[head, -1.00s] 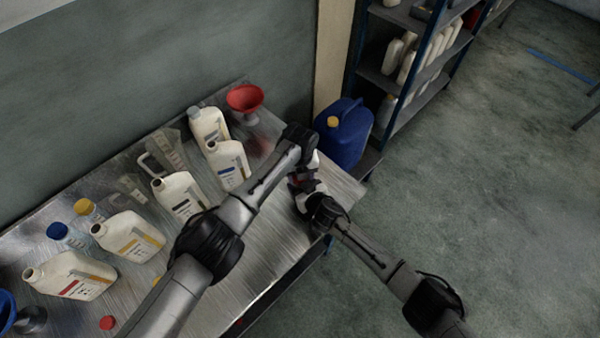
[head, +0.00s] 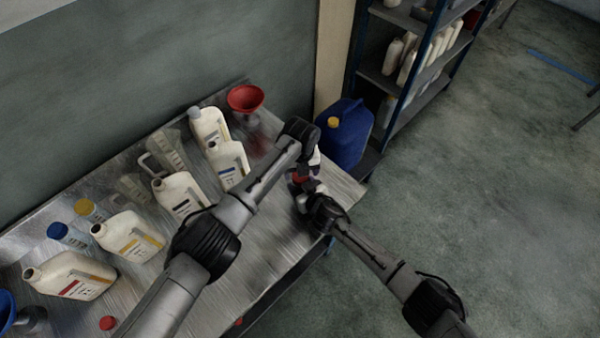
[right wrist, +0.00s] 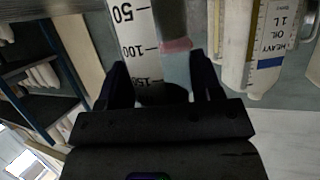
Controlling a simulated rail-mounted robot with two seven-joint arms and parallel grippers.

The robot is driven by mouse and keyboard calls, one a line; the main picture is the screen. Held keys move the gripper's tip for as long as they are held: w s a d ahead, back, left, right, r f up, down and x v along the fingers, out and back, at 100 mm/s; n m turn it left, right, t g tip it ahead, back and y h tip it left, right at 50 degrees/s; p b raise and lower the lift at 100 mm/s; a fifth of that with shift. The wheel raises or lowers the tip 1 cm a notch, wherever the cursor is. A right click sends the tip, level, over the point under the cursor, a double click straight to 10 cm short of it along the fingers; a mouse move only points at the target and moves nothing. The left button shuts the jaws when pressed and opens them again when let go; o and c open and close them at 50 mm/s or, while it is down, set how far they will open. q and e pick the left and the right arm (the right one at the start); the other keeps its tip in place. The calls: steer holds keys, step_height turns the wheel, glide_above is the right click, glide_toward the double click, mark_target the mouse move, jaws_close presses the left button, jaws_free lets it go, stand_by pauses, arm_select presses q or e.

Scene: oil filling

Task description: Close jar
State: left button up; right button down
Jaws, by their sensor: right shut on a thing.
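In the head view my right gripper (head: 308,197) is over the right end of the table. In the right wrist view my right gripper (right wrist: 160,78) is shut around a clear container with a white graduated scale (right wrist: 140,40). A pinkish line shows inside it; its top is not clear. My left gripper (head: 314,158) is close above and beside the right one; its fingers are too small and hidden to read. A small red part (head: 300,178) shows between the two hands; I cannot tell if it is a lid or contents. A loose red cap (head: 107,323) lies at the table's front left.
Several white oil jugs (head: 128,236) stand on the metal table (head: 262,262) with clear measuring jugs behind. A red funnel (head: 245,97) stands at the back. A blue canister (head: 343,135) and shelves (head: 420,90) are beyond the right end. The table's front right is bare.

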arm_select(q)
steer(key=shift+a+r, duration=0.1)
steer(key=shift+r, duration=1.05)
steer(key=shift+c, duration=0.3)
